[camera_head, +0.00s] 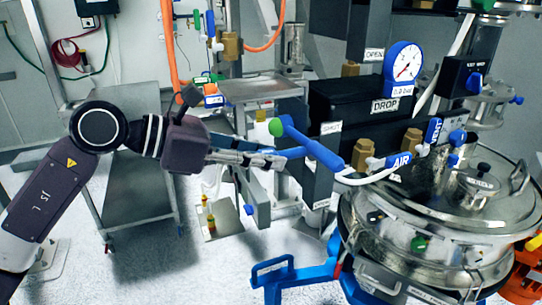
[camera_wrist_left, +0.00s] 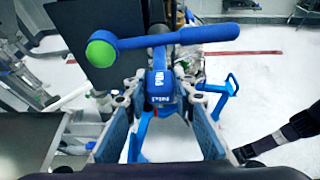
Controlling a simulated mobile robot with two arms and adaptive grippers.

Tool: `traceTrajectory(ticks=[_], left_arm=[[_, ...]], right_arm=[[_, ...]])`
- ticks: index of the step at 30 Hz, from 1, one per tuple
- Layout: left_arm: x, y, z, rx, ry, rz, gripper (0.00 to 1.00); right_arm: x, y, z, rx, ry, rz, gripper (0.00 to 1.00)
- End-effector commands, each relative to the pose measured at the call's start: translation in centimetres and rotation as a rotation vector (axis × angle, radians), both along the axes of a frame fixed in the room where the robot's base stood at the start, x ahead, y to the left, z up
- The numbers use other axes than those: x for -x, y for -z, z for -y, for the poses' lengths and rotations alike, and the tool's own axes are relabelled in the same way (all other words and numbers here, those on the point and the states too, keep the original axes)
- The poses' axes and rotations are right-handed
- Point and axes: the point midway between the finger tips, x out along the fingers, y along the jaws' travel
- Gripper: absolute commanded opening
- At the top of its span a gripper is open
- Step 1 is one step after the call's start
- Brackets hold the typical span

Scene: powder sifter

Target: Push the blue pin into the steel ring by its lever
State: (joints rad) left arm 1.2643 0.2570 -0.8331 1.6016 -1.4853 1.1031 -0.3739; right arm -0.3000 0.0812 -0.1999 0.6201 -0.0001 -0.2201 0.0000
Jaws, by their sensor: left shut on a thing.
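The blue pin (camera_head: 312,148) is a thick bar with a green ball end at its left in the head view. It also lies across the top of the left wrist view (camera_wrist_left: 190,35), green end left. Its blue lever (camera_wrist_left: 161,85), labelled PIN, points back toward my left gripper (camera_wrist_left: 160,104). The fingers stand on both sides of the lever and are shut on it. In the head view my left gripper (camera_head: 284,160) is just left of the bar, partly hiding the lever. I cannot clearly make out the steel ring. My right gripper is not in view.
The steel sifter (camera_head: 420,225) stands at the right, with brass fittings, blue AIR valve and gauge (camera_head: 403,62) above. A blue frame (camera_head: 295,277) is below. A steel cart (camera_head: 140,190) stands behind my left arm. Floor shows at lower left.

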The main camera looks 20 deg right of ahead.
Motion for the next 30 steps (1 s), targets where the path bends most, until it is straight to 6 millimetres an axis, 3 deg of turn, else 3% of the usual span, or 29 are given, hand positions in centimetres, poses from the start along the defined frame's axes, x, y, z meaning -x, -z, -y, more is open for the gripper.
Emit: traceTrajectory(ticks=[30], left_arm=[[0.04,-0.02,-0.42,0.001,0.000,0.000,0.00]], right_arm=[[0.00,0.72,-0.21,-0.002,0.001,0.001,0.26]])
